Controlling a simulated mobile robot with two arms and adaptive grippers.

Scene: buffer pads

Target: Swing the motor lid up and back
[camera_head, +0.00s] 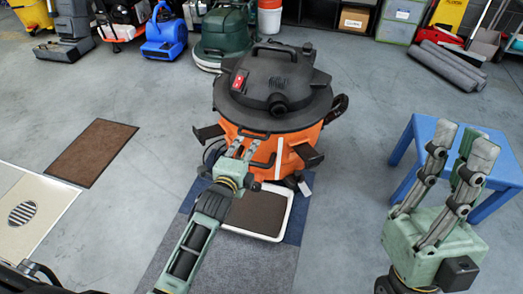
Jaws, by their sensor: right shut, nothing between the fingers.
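The motor lid (275,92) is a round black top with a carry handle, a red switch and a round port. It sits down flat on the orange vacuum tank (283,158). Side latches (308,154) stick out from the tank. My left gripper (245,147) is at the tank's front, just below the lid's front rim. Its two fingers look apart, with a gap between them; whether the tips touch the rim is hard to tell. My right gripper (462,140) is up at the right, away from the vacuum, shut with nothing in it.
The vacuum stands by a white tray (285,212) with a dark pad, on a grey and blue mat (255,262). A blue stool (408,150) is behind my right gripper. A brown mat (92,152) lies left. Cleaning machines and shelves line the back.

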